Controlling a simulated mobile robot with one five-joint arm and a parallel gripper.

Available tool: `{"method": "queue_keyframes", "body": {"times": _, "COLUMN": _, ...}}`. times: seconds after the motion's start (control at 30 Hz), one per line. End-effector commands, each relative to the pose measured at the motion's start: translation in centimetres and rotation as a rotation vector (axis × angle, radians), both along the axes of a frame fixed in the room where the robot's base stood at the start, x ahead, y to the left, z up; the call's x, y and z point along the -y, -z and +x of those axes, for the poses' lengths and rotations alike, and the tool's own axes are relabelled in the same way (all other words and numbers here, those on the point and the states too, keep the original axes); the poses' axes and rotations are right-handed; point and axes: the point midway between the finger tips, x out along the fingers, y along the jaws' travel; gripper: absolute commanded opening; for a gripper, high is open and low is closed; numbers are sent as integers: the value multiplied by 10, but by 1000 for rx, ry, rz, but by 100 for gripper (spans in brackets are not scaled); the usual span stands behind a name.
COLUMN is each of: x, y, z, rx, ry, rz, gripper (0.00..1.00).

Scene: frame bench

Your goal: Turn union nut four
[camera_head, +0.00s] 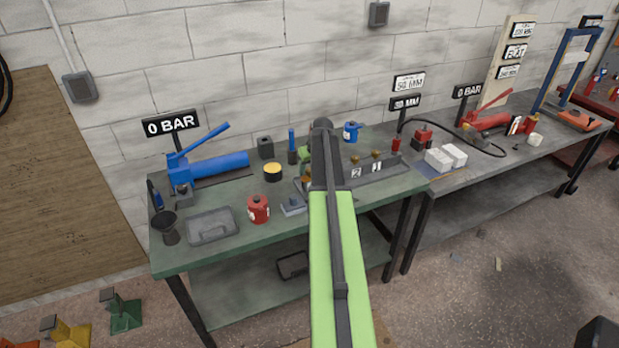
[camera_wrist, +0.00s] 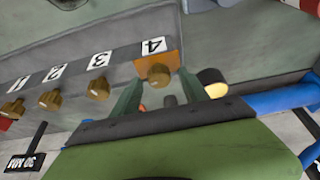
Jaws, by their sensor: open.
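Union nut four (camera_wrist: 159,77) is a brass nut on an orange-faced block, under the label 4 (camera_wrist: 153,46) in the wrist view. My gripper (camera_wrist: 161,86) is open, its two greenish fingers on either side of the nut. I cannot tell whether they touch it. Brass nuts three (camera_wrist: 98,88), two (camera_wrist: 50,100) and one (camera_wrist: 13,108) sit in a row to the left on the same grey manifold (camera_wrist: 75,62).
The green bench (camera_head: 190,258) also holds a blue hand pump (camera_head: 215,165), a red can (camera_head: 258,209), a grey tray (camera_head: 212,224) and a blue can (camera_head: 351,132). A black-and-tan cylinder (camera_wrist: 211,82) stands close right of the fingers in the wrist view.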

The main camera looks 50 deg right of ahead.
Motion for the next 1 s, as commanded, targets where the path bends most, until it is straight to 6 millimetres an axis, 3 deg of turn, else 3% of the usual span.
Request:
{"method": "queue_keyframes", "body": {"times": 0.23, "x": 0, "y": -1, "z": 0, "rx": 0, "ry": 0, "rz": 0, "gripper": 49}}
{"method": "queue_keyframes", "body": {"times": 0.6, "x": 0, "y": 0, "z": 0, "rx": 0, "ry": 0, "rz": 0, "gripper": 1}}
{"method": "queue_keyframes", "body": {"times": 0.77, "x": 0, "y": 0, "z": 0, "rx": 0, "ry": 7, "rz": 1, "gripper": 0}}
{"method": "queue_keyframes", "body": {"times": 1.0, "x": -2, "y": 0, "z": 1, "rx": -1, "ry": 175, "rz": 1, "gripper": 0}}
